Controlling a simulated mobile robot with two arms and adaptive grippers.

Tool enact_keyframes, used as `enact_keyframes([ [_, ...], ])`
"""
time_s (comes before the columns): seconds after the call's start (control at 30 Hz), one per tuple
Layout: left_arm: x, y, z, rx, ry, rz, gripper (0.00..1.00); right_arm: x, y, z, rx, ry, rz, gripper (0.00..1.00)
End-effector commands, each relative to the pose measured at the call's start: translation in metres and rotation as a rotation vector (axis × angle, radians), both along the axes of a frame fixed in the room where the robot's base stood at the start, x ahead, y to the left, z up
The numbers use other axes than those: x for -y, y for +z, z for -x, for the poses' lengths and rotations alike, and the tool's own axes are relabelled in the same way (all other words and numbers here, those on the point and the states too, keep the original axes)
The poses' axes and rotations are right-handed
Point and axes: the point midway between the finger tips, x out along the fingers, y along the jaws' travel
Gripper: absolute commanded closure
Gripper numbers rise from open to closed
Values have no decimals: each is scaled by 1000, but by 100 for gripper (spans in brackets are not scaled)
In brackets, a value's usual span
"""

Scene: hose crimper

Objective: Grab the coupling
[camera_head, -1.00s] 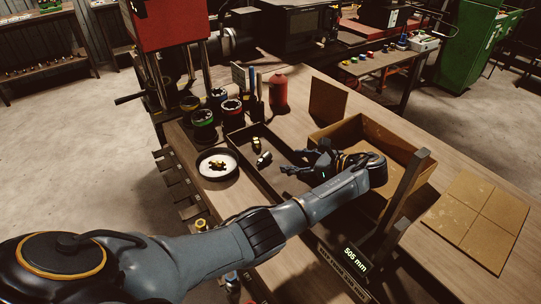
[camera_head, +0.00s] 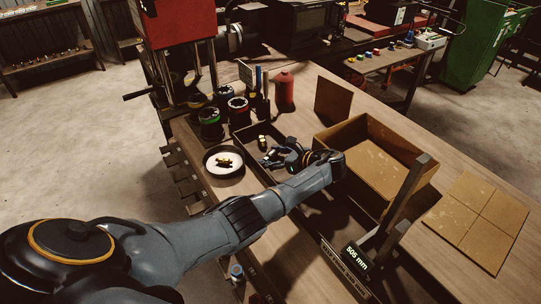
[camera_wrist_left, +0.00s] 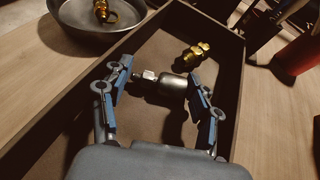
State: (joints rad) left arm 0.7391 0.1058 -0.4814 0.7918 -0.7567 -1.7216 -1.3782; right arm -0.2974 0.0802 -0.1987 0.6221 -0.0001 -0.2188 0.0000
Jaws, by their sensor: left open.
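In the left wrist view a silver coupling (camera_wrist_left: 168,82) with a hex end lies in a dark tray (camera_wrist_left: 239,92). A brass coupling (camera_wrist_left: 193,55) lies just beyond it in the same tray. My left gripper (camera_wrist_left: 163,76) is open, with one finger on each side of the silver piece; I cannot tell whether they touch it. In the head view my left gripper (camera_head: 270,158) is low over the tray, and the brass piece (camera_head: 263,141) shows just behind it. The silver piece is hidden there by the gripper. My right gripper is not in view.
A round pan (camera_head: 224,170) with brass fittings stands left of the tray. Several dark cups, such as the red-ringed one (camera_head: 238,110), and a red bottle (camera_head: 284,90) stand behind. An open cardboard box (camera_head: 408,150) is at the right, with flat cardboard (camera_head: 478,215) beyond.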

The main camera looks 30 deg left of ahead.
Motion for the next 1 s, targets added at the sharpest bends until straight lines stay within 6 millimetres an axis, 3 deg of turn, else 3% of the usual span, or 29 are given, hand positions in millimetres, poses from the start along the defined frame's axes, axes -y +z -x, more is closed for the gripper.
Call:
enact_keyframes([
  [0.07,0,0,0,0,0,0,37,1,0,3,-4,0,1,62],
  [0.2,0,0,0,0,0,0,66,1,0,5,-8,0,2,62],
  [0.27,0,0,0,0,0,0,75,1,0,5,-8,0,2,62],
  [0.67,1,6,-1,2,0,0,75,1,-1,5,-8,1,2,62],
  [1.0,-6,41,7,2,2,-2,75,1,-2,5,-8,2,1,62],
])
